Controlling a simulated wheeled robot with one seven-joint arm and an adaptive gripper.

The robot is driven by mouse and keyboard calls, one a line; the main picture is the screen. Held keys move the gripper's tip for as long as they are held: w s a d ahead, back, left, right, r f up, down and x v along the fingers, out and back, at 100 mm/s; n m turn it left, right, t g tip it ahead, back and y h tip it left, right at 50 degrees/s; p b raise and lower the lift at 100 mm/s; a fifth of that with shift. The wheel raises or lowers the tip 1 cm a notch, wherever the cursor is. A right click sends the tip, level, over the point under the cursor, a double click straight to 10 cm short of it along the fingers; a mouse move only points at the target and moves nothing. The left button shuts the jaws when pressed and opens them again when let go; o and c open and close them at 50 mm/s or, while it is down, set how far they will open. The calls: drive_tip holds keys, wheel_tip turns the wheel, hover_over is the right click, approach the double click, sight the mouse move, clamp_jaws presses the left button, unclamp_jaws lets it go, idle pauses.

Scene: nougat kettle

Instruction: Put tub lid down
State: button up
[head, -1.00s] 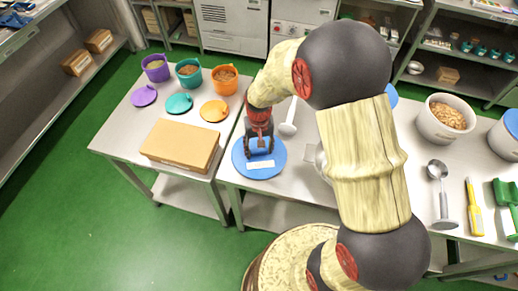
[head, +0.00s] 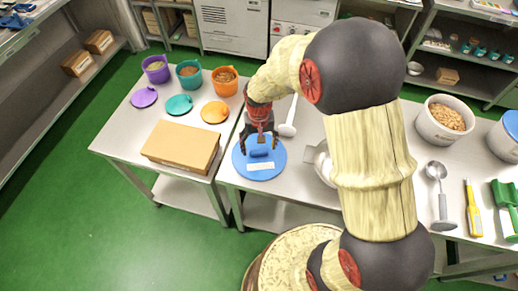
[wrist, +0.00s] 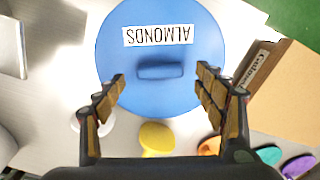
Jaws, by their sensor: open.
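The tub lid (head: 259,171) is a blue disc with a raised handle and a white label. It lies flat on the steel table in front of my arm. In the wrist view the lid (wrist: 160,96) fills the upper middle, with its label reading ALMONDS upside down and its handle (wrist: 160,71) between and beyond my fingertips. My gripper (head: 259,143) is above the lid's far part. In the wrist view my gripper (wrist: 161,82) is open, with its fingers apart on either side and nothing held between them.
A cardboard box (head: 181,146) stands on the left table, near purple, teal and orange tubs (head: 224,80) with lids beside them. A white ladle (head: 288,128) and a metal pan (head: 322,165) lie right of the lid. A white nut tub (head: 445,120) stands farther right.

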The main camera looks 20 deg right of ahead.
wheel_tip(320, 180, up, 9)
drive_tip(key=p, duration=0.1)
wheel_tip(320, 180, up, 12)
drive_tip(key=t, duration=0.2)
hover_over(259, 152)
drive_tip(key=s, duration=0.6)
drive_tip(key=s+d+r+n+t, duration=0.1)
drive_tip(key=s+r, duration=0.3)
drive_tip(key=s, duration=0.2)
drive_tip(key=s+r+n+t, duration=0.1)
drive_tip(key=s+r+t, duration=0.1)
drive_tip(key=s+r, duration=0.2)
drive_tip(key=s, duration=0.3)
drive_tip(key=shift+s+d+r+t, duration=0.3)
drive_tip(key=shift+d+r, duration=0.05)
drive_tip(key=shift+r, duration=0.05)
wheel_tip(259, 152, down, 2)
drive_tip(key=shift+f+b, duration=0.1)
drive_tip(key=shift+b, duration=0.8)
drive_tip(key=shift+c, duration=1)
